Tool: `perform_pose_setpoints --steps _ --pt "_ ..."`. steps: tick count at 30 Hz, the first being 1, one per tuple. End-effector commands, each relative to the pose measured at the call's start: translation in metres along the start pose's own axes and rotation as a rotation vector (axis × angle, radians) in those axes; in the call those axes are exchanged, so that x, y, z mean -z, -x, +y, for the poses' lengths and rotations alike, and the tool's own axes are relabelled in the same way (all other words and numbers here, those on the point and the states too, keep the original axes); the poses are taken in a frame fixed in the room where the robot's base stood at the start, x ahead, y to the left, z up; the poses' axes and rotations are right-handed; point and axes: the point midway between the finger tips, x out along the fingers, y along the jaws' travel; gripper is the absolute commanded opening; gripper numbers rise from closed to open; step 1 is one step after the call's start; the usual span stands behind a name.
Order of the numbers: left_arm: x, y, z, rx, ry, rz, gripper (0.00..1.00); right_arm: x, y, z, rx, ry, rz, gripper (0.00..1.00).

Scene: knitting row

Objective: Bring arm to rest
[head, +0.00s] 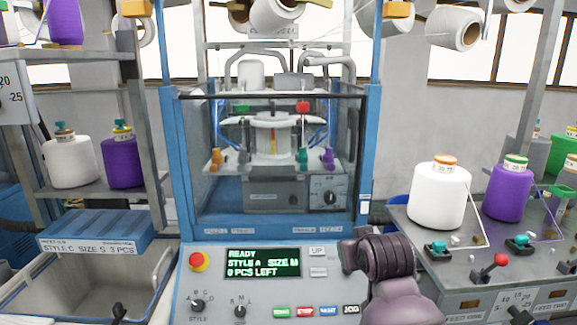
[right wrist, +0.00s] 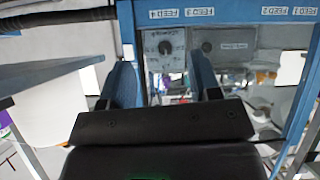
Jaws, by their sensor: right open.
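My right arm (head: 385,275) rises from the bottom right of the head view, in front of the right side of the knitting machine's panel. Its gripper cannot be made out there. In the right wrist view my right gripper (right wrist: 163,82) is open, with its two blue-padded fingers apart and nothing seen between them. Beyond the fingers are the machine's blue frame (right wrist: 205,17) with upside-down feed labels and a dial (right wrist: 165,47). My left gripper is not in view.
The blue-framed machine (head: 180,150) stands in the middle above a control panel (head: 215,290); its screen reads READY, 0 PCS LEFT. A grey bin (head: 60,275) is at the left. White (head: 438,195) and purple (head: 508,192) yarn cones stand on the right-hand table.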

Motion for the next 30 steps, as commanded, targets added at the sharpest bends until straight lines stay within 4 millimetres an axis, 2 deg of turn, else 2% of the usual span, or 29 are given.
perform_pose_setpoints --steps 5,8,11,20,26,30 --pt "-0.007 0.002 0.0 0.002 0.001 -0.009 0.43 -0.014 -0.01 0.01 -0.002 -0.01 0.192 0.57" --pt "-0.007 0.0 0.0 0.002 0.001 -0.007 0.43 -0.036 -0.014 0.018 -0.004 -0.017 0.28 0.57" --pt "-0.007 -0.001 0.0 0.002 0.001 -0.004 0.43 -0.071 -0.015 0.026 -0.007 -0.025 0.349 0.57" --pt "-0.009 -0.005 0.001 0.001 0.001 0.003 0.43 -0.197 -0.003 0.047 -0.022 -0.042 0.398 0.57" --pt "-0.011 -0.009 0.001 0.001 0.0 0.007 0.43 -0.298 0.018 0.057 -0.036 -0.046 0.298 0.57" --pt "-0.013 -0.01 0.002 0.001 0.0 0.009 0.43 -0.372 0.039 0.061 -0.046 -0.045 0.172 0.57"
